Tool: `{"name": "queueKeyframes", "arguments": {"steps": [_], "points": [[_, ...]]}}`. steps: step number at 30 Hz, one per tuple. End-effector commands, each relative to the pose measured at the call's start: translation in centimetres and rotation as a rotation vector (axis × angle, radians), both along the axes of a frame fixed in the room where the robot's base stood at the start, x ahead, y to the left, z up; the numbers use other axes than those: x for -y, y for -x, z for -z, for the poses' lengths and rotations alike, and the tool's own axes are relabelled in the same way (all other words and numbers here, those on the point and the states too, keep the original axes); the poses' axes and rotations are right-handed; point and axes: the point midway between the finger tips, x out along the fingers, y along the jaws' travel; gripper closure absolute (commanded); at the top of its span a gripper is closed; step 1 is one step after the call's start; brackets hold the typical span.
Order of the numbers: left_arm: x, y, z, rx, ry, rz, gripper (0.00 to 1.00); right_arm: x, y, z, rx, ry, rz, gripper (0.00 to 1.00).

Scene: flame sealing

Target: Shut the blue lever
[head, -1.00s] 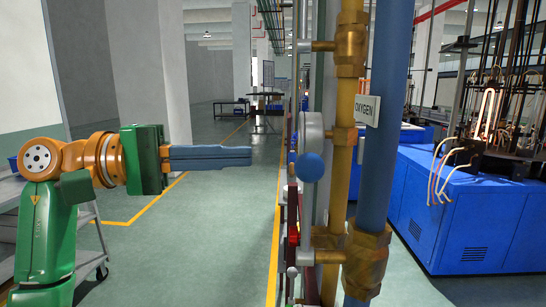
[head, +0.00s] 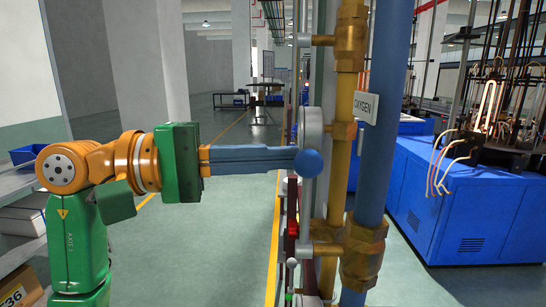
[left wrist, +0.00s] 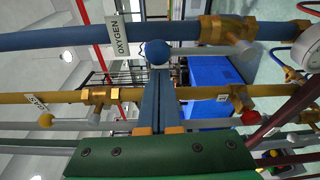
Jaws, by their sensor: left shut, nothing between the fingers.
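The blue lever shows as a round blue ball knob (head: 309,164) in front of the upright pipes in the head view. In the left wrist view the blue knob (left wrist: 157,51) sits just beyond the fingertips. My left gripper (head: 291,158) reaches in level from the left, its blue fingers shut with nothing between them. The fingertips are at the left side of the knob in the head view; I cannot tell whether they touch. The closed fingers also show in the left wrist view (left wrist: 158,80). My right gripper is not in view.
Blue machines (head: 460,210) stand at right.

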Motion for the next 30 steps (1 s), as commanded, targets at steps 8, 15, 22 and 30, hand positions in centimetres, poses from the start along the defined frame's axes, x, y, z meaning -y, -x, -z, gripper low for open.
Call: {"name": "queueKeyframes", "arguments": {"steps": [8, 15, 22, 30], "points": [[0.0, 0.6, 0.0, 0.056, 0.001, 0.0, 1.0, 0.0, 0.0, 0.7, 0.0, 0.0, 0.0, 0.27], [0.0, 1.1, 0.0, 0.098, 0.0, -0.001, 1.0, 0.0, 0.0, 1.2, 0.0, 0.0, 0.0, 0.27], [0.0, 2.0, 0.2, 0.185, 0.0, -0.001, 1.0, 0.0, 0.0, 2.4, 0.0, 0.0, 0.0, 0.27], [0.0, 4.5, 0.8, 0.403, -0.001, 0.0, 1.0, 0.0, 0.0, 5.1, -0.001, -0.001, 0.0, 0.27]]}}
